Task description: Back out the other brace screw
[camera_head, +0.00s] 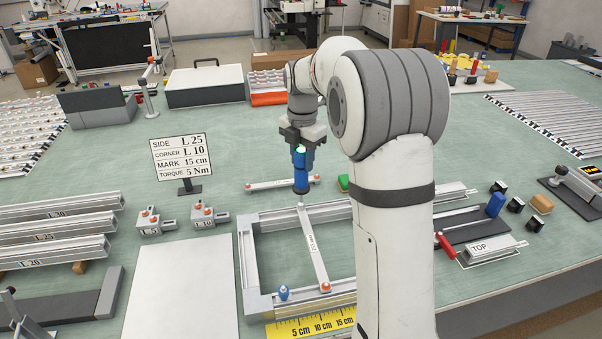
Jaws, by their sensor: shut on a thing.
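My gripper (302,140) points down and is shut on a blue cylindrical driver (301,172). The driver is upright over the far end of the brace (314,246), a pale labelled bar across the aluminium frame (249,262). The driver hides that end of the brace, and I cannot tell whether its tip touches a screw. An orange-red screw head (325,287) shows at the brace's near end. My arm covers the right side of the frame.
A loose bar with orange-red ends (283,183) lies behind the frame. A sign (181,158) and two corner blocks (203,218) stand left. A yellow ruler (310,325) lies in front. A white board (180,305) lies left.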

